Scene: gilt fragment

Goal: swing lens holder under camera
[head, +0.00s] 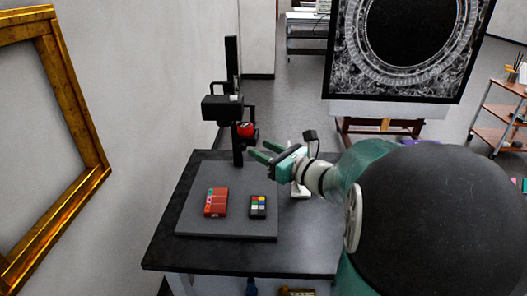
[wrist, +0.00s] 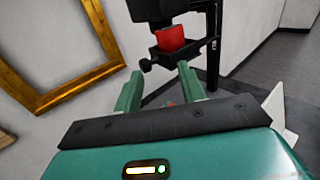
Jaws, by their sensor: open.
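A black camera (head: 221,107) is mounted on a dark upright column (head: 232,65) at the back of the table. A small holder with a red part (head: 247,130) sits on the column's right side, lower than the camera and off to its right. In the wrist view the red part (wrist: 171,38) shows beyond my fingertips, in a black frame below the dark camera body (wrist: 152,8). My gripper (head: 260,150) is open and empty, just below and right of the holder; its two green fingers also show in the wrist view (wrist: 160,78). It appears apart from the holder.
A grey board (head: 215,228) on the black table (head: 300,255) bears a red box (head: 216,203) and a colour card (head: 258,206). A gilt frame (head: 88,130) is on the left wall. An easel with a dark picture (head: 455,80) stands behind.

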